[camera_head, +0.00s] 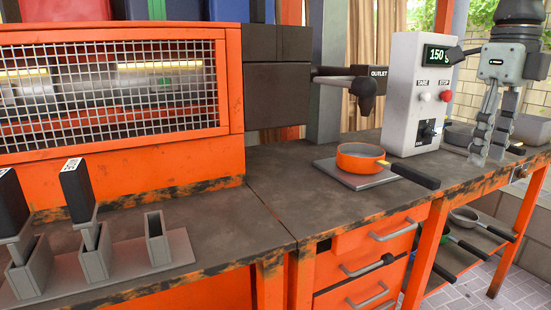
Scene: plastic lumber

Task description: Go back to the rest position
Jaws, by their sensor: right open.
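My right gripper (487,150) hangs at the right, fingers pointing down over the right part of the workbench, beside the white control box. Its grey fingers stand apart with nothing visible between them. My left gripper is not in view. An orange pan (360,158) with a dark handle sits on a flat grey plate (328,166), well to the left of my right gripper.
The control box (410,95) stands close left of my right gripper. The black outlet (366,86) juts out above the pan. An orange machine with a mesh window (115,90) fills the left. A grey holder (180,245) carries black-topped tools. The bench middle (270,175) is clear.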

